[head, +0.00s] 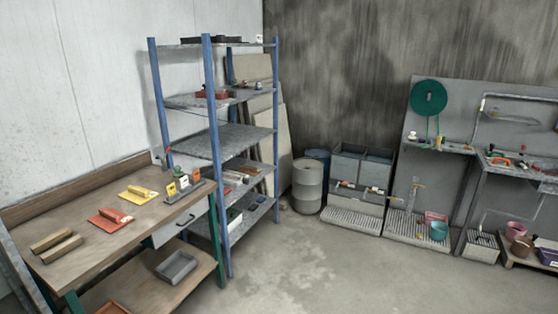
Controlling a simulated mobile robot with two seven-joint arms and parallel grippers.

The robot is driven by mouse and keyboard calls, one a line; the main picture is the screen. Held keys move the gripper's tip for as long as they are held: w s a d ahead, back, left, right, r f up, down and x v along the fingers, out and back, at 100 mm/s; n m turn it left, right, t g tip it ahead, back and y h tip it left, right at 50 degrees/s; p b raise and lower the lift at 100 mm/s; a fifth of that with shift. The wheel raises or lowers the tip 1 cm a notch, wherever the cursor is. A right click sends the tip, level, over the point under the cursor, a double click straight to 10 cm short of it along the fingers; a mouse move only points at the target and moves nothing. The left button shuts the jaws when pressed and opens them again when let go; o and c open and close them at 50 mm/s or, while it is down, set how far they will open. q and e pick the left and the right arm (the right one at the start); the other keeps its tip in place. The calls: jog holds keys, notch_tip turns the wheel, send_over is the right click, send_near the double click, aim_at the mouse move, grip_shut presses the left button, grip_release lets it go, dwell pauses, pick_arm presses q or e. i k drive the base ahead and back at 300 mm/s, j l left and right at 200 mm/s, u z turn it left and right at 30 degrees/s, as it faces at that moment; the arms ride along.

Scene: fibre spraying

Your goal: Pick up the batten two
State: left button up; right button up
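Two short wooden battens lie side by side near the left end of the wooden workbench (120,236) in the head view. One batten (51,240) is farther back, and the other batten (62,249) is closer to the bench's front edge. I cannot tell which of them is batten two. They lie flat, and nothing lies on top of them. Neither of my grippers shows in the head view.
The concrete floor (330,265) in front is clear.

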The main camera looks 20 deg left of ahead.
aim_at(54, 239)
jog(key=i+u, duration=0.25)
jog(key=u, duration=0.2)
jog(key=i+l+u, duration=0.2)
jog(key=u, duration=0.25)
jog(key=i+l+u, duration=0.25)
jog(key=u, duration=0.2)
jog(key=i+l+u, duration=0.1)
jog(key=u, duration=0.4)
jog(key=i+l+u, duration=0.2)
jog(key=u, duration=0.3)
jog(key=i+l+u, duration=0.1)
jog(key=l+u, duration=0.2)
jog(key=u, duration=0.2)
